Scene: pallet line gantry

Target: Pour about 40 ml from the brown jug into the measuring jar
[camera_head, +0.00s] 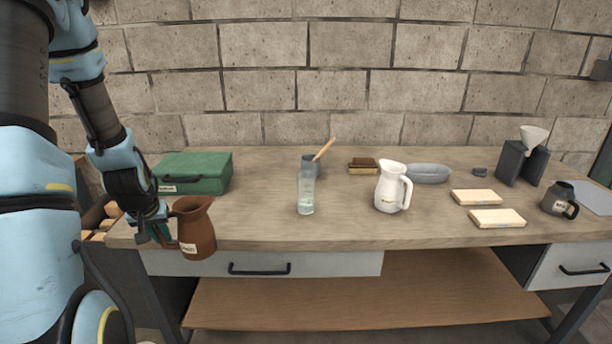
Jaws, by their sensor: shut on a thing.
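The brown jug (194,222) is at the left front of the workbench, upright, with a small pale label low on its side. My gripper (160,232) is at its left side and is shut on it, at the handle side; the fingers are small and partly hidden there. I cannot tell whether the jug's base touches the bench top. The measuring jar (306,194), clear and tall, stands upright to the right of the jug, apart from it. Some clear, pale liquid seems to show in its lower part. The inside of the jug is hidden.
A green box (205,176) stands behind the jug. A grey-blue cup (312,163) with a wooden stick is just behind the jar. A white jug (391,187) stands right of the jar. Pale blocks (497,218) and a dark mug (557,198) lie farther right. Bench between jug and jar is clear.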

